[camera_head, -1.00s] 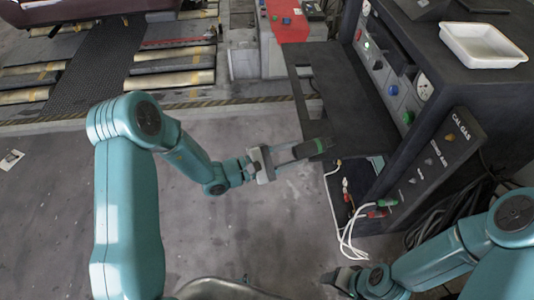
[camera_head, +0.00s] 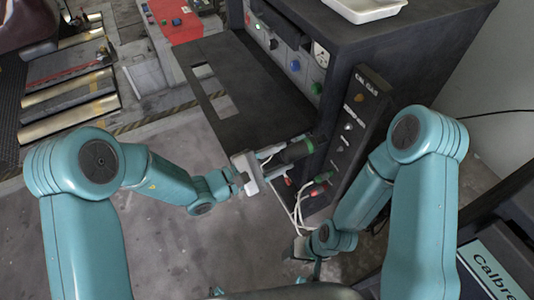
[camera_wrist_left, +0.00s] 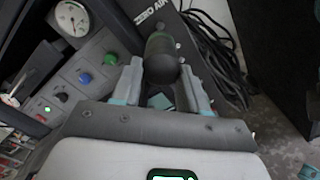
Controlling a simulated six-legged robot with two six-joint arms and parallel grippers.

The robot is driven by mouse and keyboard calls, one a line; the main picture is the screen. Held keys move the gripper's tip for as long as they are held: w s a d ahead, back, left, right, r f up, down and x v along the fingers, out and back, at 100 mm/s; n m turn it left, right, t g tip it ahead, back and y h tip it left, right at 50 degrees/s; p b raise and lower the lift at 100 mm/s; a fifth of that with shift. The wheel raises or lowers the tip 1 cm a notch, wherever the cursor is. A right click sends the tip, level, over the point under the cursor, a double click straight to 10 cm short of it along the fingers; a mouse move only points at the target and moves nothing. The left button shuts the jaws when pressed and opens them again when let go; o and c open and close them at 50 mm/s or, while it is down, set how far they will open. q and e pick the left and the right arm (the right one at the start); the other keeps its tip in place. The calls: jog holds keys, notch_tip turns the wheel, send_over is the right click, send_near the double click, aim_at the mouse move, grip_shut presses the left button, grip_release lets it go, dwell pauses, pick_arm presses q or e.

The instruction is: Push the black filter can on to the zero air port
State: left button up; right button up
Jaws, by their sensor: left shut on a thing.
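My left gripper (camera_head: 280,158) is shut on the black filter can (camera_head: 299,150), which has a green band. In the left wrist view the can (camera_wrist_left: 162,58) sits between the two fingers, its dark rounded end towards the camera. The can is held close to the upright dark panel (camera_head: 358,118) labelled CAL GAS and ZERO AIR. In the left wrist view the ZERO AIR label (camera_wrist_left: 150,14) shows just beyond the can. The zero air port itself seems hidden behind the can, so I cannot tell whether they touch. My right gripper (camera_head: 308,262) is low beside the cabinet, its jaws unclear.
Red and green hose fittings (camera_head: 318,184) with white hoses (camera_head: 299,210) hang below the can. A dark shelf (camera_head: 225,95) juts from the cabinet at left. A white tray (camera_head: 366,8) is on top. Open floor lies at front left.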

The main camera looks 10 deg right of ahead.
aim_at(298, 149)
pick_arm(q)
jog(key=shift+p+x, duration=0.3)
jog(key=shift+x, duration=2.4)
jog(key=shift+d, duration=0.1)
jog(key=shift+w, duration=0.15)
jog(key=shift+f, duration=0.1)
jog(key=shift+b, duration=0.3)
